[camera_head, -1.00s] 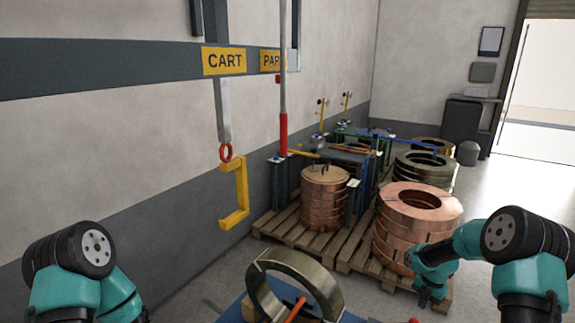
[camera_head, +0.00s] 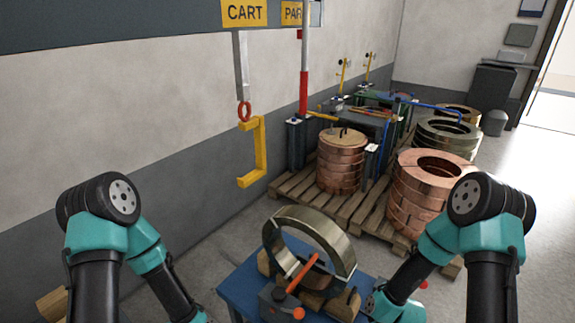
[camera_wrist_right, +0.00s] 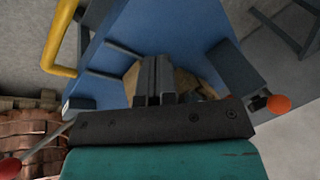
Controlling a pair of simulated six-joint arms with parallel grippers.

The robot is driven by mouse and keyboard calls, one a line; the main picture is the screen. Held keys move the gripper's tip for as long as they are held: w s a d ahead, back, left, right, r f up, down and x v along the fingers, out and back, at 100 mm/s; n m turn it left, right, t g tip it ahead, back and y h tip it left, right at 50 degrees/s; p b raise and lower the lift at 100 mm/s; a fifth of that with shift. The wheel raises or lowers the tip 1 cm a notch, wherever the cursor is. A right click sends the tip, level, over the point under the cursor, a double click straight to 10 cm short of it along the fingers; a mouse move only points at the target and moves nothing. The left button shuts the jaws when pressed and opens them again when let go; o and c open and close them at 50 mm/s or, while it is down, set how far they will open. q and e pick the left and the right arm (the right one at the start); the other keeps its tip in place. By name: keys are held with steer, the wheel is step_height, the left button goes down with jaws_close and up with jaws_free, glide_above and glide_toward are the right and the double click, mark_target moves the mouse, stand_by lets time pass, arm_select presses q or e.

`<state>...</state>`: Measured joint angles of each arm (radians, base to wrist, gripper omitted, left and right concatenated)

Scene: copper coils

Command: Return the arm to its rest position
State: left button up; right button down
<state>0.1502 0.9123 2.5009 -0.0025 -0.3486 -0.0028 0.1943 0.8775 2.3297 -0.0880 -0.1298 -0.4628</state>
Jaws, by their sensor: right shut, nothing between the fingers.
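My right gripper (camera_wrist_right: 155,78) shows in the right wrist view. Its two dark fingers are together, with nothing between them. Below them in that view are a blue surface (camera_wrist_right: 195,28) and a wooden block (camera_wrist_right: 188,82). In the head view my right arm (camera_head: 430,255) bends down beside the right side of the blue stand (camera_head: 236,287); its fingers cannot be made out there. My left arm (camera_head: 140,240) reaches down at the left, and its gripper is below the picture edge. A metal coil ring (camera_head: 305,235) stands upright on the stand, propped by wood blocks.
An orange-handled lever (camera_head: 305,275) rises at the front of the stand. Copper coils (camera_head: 342,165) sit on wooden pallets (camera_head: 290,188) behind it. A yellow C-shaped hook (camera_head: 258,150) hangs by the wall. Open floor (camera_head: 535,215) lies at the right.

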steer(key=s+a+m, duration=0.2)
steer(key=s+m, duration=0.3)
steer(key=s, duration=0.1)
steer(key=shift+s+a+m, duration=0.25)
steer(key=shift+a+m, duration=0.15)
stand_by(1.1)
